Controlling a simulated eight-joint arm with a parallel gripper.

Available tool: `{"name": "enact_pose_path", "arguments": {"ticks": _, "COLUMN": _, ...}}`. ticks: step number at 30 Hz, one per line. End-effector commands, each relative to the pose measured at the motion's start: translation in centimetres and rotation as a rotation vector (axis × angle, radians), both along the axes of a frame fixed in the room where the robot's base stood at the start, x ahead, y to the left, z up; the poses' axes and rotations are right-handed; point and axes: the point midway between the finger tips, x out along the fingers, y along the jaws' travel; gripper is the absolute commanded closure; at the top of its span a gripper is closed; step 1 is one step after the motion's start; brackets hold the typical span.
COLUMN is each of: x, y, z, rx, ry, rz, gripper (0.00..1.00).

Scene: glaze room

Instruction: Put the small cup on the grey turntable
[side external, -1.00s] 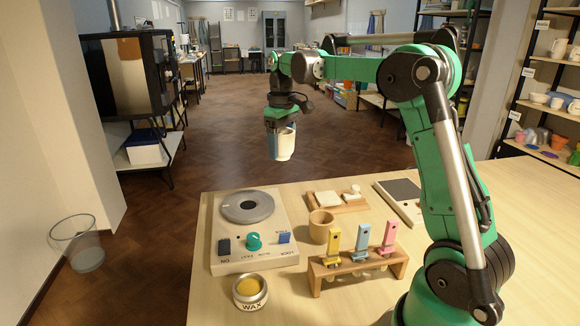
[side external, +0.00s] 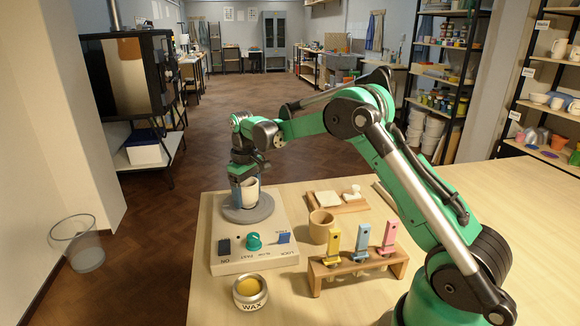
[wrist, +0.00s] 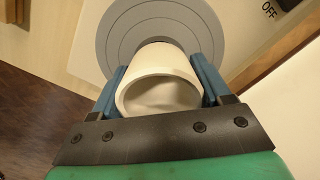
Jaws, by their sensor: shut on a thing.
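The small white cup (side external: 251,189) is between the blue fingers of my gripper (side external: 243,191), which is shut on it. In the side view the cup is upright over the grey turntable (side external: 262,214), at about its middle. Whether its base touches the disc or hangs just above it I cannot tell. In the wrist view the cup (wrist: 158,62) shows its open mouth between the two fingers, and the ringed grey disc (wrist: 103,42) lies beyond it. The cup hides part of the disc.
The turntable's pale base has a teal knob (side external: 254,241) and switches at its front. A wax pot (side external: 250,291), a tan cup (side external: 321,227) and a wooden rack (side external: 357,268) with coloured tools stand nearby. The table's left edge is close to the base.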

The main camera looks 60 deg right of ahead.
Motion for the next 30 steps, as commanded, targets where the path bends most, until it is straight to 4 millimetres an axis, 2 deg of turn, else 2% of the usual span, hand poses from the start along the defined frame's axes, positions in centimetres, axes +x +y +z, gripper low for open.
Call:
{"name": "enact_pose_path", "arguments": {"ticks": 8, "x": 0.0, "y": 0.0, "z": -0.3, "rx": 0.000, "ry": 0.000, "rz": 0.000, "gripper": 0.91}}
{"name": "enact_pose_path", "arguments": {"ticks": 9, "x": 0.0, "y": 0.0, "z": -0.3, "rx": 0.000, "ry": 0.000, "rz": 0.000, "gripper": 0.24}}
{"name": "enact_pose_path", "arguments": {"ticks": 12, "x": 0.0, "y": 0.0, "z": -0.3, "rx": 0.000, "ry": 0.000, "rz": 0.000, "gripper": 0.00}}
{"name": "enact_pose_path", "arguments": {"ticks": 19, "x": 0.0, "y": 0.0, "z": -0.2, "rx": 0.000, "ry": 0.000, "rz": 0.000, "gripper": 0.00}}
{"name": "enact_pose_path", "arguments": {"ticks": 22, "x": 0.0, "y": 0.0, "z": 0.5, "rx": 0.000, "ry": 0.000, "rz": 0.000, "gripper": 0.00}}
{"name": "enact_pose_path", "arguments": {"ticks": 26, "x": 0.0, "y": 0.0, "z": 2.7, "rx": 0.000, "ry": 0.000, "rz": 0.000, "gripper": 0.00}}
{"name": "enact_pose_path", "arguments": {"ticks": 30, "x": 0.0, "y": 0.0, "z": 6.0, "rx": 0.000, "ry": 0.000, "rz": 0.000, "gripper": 0.00}}
